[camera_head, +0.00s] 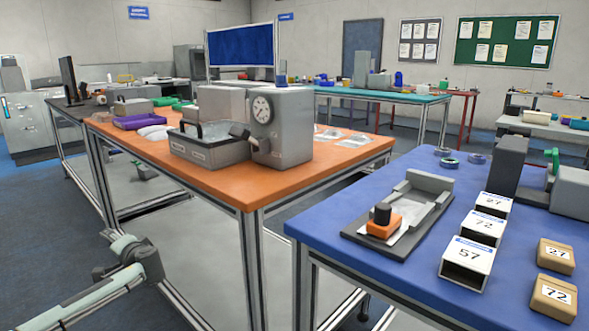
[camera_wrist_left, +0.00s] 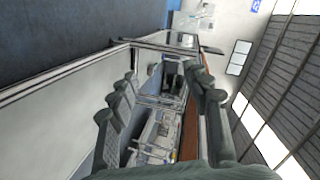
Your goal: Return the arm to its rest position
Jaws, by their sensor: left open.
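My left arm (camera_head: 85,303) comes in from the lower left in the head view. Its left gripper (camera_head: 138,264) is over the floor, left of the blue table and in front of the orange table's legs. It is apart from the objects on both tables. In the left wrist view the two grey fingers of the left gripper (camera_wrist_left: 163,88) stand wide apart, with nothing between them. My right arm and gripper are not in view.
The blue table (camera_head: 340,257) carries an orange-and-black device (camera_head: 384,224) on a dark fixture, white boxes numbered 27, 72 and 57 (camera_head: 467,262), and tan boxes (camera_head: 554,298). The orange table (camera_head: 215,188) holds a dial machine (camera_head: 282,127) and a grey bin (camera_head: 205,150).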

